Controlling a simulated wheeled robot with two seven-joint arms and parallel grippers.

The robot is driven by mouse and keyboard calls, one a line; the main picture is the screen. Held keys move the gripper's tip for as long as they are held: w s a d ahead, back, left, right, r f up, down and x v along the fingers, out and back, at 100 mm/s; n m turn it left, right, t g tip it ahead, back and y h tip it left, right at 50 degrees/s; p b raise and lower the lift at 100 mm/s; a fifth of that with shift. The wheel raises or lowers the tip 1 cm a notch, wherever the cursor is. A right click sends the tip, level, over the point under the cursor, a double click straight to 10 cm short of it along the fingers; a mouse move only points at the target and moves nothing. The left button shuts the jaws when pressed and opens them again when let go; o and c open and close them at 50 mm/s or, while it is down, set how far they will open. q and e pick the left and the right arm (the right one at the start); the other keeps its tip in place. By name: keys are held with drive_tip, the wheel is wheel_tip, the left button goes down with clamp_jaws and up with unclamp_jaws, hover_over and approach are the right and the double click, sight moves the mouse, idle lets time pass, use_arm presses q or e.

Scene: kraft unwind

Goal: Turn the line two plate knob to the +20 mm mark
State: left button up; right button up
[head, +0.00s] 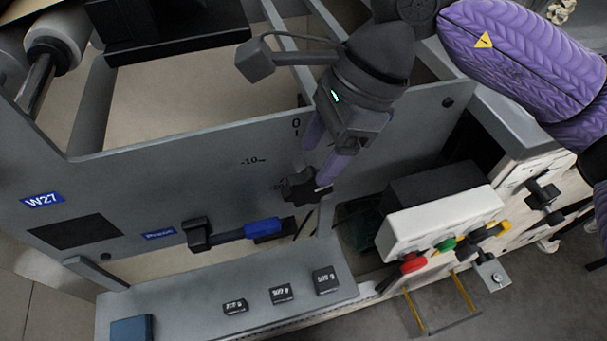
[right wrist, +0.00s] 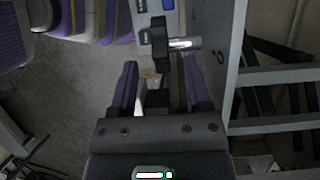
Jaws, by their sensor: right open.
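A black lobed knob (head: 298,187) stands out from the grey machine plate (head: 190,178), below the scale marks "0" and "-10". No +20 mark is readable; the arm covers part of the plate. In the right wrist view the black knob (right wrist: 160,45) sits on a short metal shaft, just beyond the fingertips. My right gripper (head: 316,166) is open, its purple fingers pointing down close to the knob. In the right wrist view the gripper (right wrist: 160,66) has a finger on each side of the knob's line; contact cannot be told. My left gripper is not in view.
A blue-gripped black lever (head: 230,232) is on the plate to the left. A white control box (head: 440,222) with red, green and yellow controls stands close on the right. A shelf (head: 190,300) below carries several dark weights and a blue block (head: 131,328).

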sight(309, 173)
drive_tip(key=b+x, duration=0.1)
drive_tip(key=x, duration=0.5)
drive_tip(key=shift+r, duration=0.1)
clamp_jaws()
